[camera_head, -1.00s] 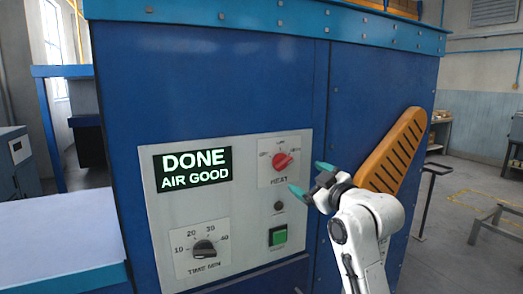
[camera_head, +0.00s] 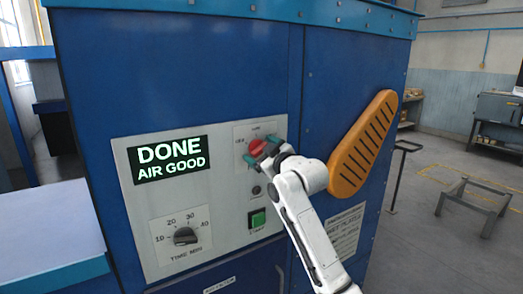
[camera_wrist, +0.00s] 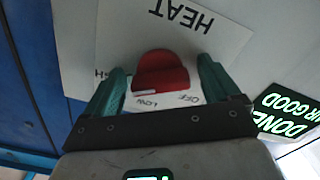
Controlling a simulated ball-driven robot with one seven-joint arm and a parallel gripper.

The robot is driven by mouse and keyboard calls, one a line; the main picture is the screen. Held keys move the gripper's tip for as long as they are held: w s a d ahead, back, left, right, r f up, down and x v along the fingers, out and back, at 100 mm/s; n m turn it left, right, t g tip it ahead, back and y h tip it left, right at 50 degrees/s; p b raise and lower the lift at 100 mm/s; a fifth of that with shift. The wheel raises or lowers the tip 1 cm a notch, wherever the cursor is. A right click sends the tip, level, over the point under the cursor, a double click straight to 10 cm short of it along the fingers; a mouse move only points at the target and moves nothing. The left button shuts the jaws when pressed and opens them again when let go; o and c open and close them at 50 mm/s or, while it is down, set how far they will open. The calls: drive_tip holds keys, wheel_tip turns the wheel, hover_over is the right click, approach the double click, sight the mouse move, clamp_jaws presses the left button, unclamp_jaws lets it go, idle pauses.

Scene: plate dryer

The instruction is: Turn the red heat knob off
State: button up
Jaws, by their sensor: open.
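The red heat knob (camera_head: 257,147) is on the white control panel (camera_head: 124,160), partly hidden by my gripper (camera_head: 260,150). In the wrist view, the red knob (camera_wrist: 160,68) lies between the two green fingers of my gripper (camera_wrist: 161,76). The gripper is open, with a small gap visible on each side of the knob. The view is roughly upside down, with HEAT above the knob and LOW and OFF below it. A white mark on the knob's lower left edge lies near LOW, away from OFF.
A lit display (camera_head: 170,160) reads DONE AIR GOOD. A black timer knob (camera_head: 185,236), a small dark button (camera_head: 256,190) and a green button (camera_head: 257,218) share the panel. An orange slotted guard (camera_head: 362,145) sticks out right of my arm.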

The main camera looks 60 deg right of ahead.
drive_tip(key=shift+c, duration=0.4)
drive_tip(key=c, duration=0.9)
